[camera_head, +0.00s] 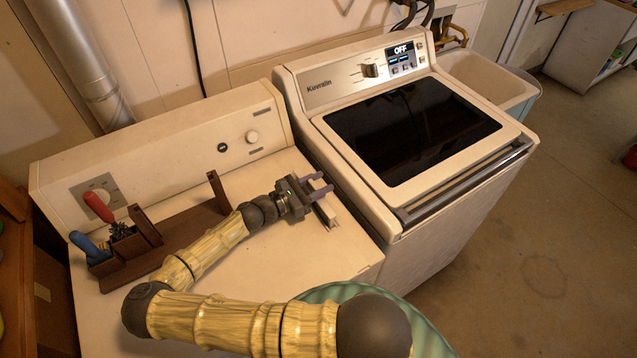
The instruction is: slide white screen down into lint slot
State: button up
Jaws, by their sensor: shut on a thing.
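My gripper (319,185) is over the right side of the left machine's top, its two purple-grey fingers pointing right. It is shut on the white screen (329,211), a narrow pale piece that shows just below and in front of the fingers. A dark line runs beside the pale piece, where the lint slot seems to be. The fingers and wrist hide part of both. I cannot tell how deep the screen sits in the slot.
The left machine's top (290,255) is mostly bare. A brown wooden caddy (185,240) holds a red-handled tool (98,207) and a blue-handled tool (86,245). The washer (410,125) stands close on the right, with a sink (485,85) beyond. A green ribbed basket (345,291) is in front.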

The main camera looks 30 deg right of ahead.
jog(key=shift+f+b, duration=0.9)
jog(key=shift+f, duration=0.65)
jog(key=o, duration=1.4)
notch_tip(320, 180, up, 10)
jog(key=b, duration=0.1)
jog(key=shift+b, duration=0.35)
